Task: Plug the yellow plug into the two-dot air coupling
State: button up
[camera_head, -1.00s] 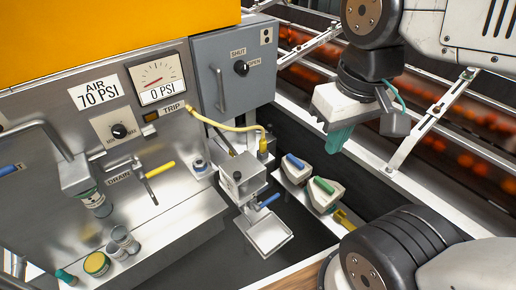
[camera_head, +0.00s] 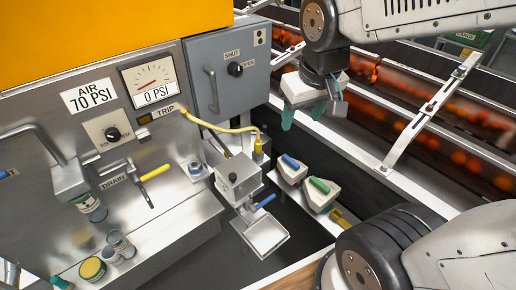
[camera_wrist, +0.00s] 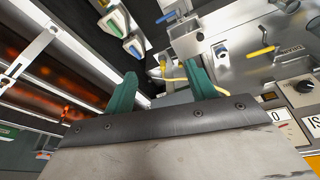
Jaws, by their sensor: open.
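The yellow plug (camera_head: 258,146) stands upright behind the small metal box, with its yellow hose (camera_head: 222,128) running to the TRIP port on the panel. It also shows in the wrist view (camera_wrist: 162,66), beyond and between my fingers. A two-dot plate (camera_head: 262,37) is on the grey cabinet (camera_head: 226,70); I cannot make out a coupling there. My gripper (camera_head: 302,117) has teal fingers, spread apart and empty. It hangs to the right of the plug and above it. In the wrist view my gripper (camera_wrist: 160,72) points towards the plug area.
Blocks with a blue handle (camera_head: 290,162) and a green handle (camera_head: 318,187) sit right of the metal box (camera_head: 238,178). A cabinet handle (camera_head: 212,92) sticks out.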

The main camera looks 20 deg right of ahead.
jog(key=w+d+f+t, duration=0.2)
jog(key=w+f, duration=0.2)
jog(key=w, duration=0.4)
jog(key=w+d+f+t, duration=0.1)
jog(key=w+f, duration=0.3)
jog(key=w, duration=0.4)
jog(key=n+t, duration=0.1)
jog(key=t, duration=0.4)
send_over(260, 148)
jog(key=s, duration=0.4)
notch_tip(260, 148, down, 19)
notch_tip(260, 148, down, 12)
jog(key=s+r+t+y, duration=0.1)
jog(key=s+t+y, duration=0.1)
jog(key=t, duration=0.1)
jog(key=x, duration=0.8)
jog(key=shift+w+d, duration=0.1)
jog(key=shift+d, duration=0.15)
jog(key=shift+c, duration=0.4)
jog(key=c, duration=1)
